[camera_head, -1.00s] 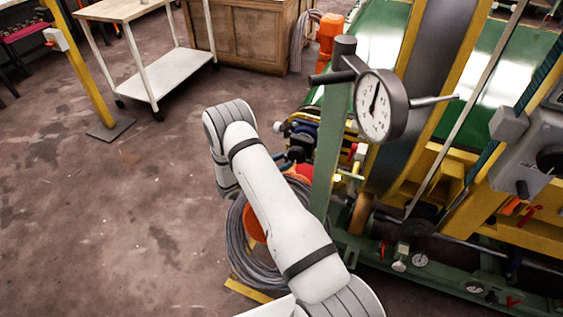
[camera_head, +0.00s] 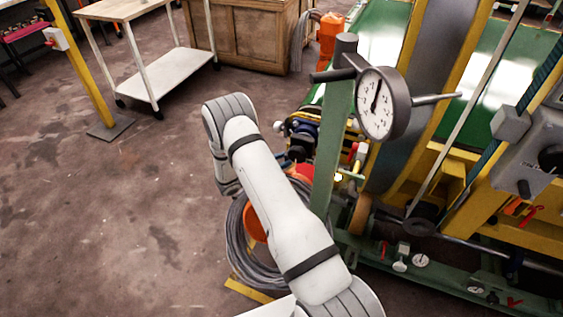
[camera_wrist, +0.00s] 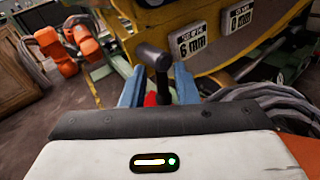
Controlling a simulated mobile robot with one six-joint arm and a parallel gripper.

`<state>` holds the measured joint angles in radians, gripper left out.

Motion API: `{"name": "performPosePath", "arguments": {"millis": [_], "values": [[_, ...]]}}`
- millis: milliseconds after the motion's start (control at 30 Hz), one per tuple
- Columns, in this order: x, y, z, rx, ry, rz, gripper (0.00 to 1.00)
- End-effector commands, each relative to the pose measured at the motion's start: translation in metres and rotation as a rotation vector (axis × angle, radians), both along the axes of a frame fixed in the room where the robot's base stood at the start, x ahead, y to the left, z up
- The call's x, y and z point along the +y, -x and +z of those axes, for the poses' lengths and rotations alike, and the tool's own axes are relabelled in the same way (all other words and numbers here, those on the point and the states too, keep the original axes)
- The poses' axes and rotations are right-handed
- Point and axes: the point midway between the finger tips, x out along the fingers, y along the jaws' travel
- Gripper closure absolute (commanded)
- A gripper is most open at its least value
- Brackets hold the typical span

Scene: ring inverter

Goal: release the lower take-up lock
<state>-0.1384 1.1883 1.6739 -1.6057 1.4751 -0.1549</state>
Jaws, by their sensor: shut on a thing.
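In the wrist view, the two blue fingers of my gripper (camera_wrist: 158,92) are closed about a dark lever with a rounded, T-shaped head (camera_wrist: 153,57). The head stands up above the fingertips. A small red part (camera_wrist: 150,100) shows low between the fingers. Whether this lever is the lower take-up lock cannot be read from any label. In the head view my white arm reaches toward the near end of the green and yellow machine (camera_head: 338,140); the fingers and their grip are not clear there.
A round dial gauge (camera_head: 383,103) on a green post stands right of my arm. A coiled grey cable (camera_head: 245,245) lies on the floor beside my arm. In the wrist view, two "6 mm" plates (camera_wrist: 191,39) sit on a yellow panel. Floor at left is open before a white cart (camera_head: 165,75).

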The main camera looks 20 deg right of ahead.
Motion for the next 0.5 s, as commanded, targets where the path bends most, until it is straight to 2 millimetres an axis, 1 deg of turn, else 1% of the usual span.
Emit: {"name": "performPosePath", "arguments": {"millis": [500], "values": [[0.0009,0.0005,0.0037,-0.334,-0.334,-0.009,0.96]]}}
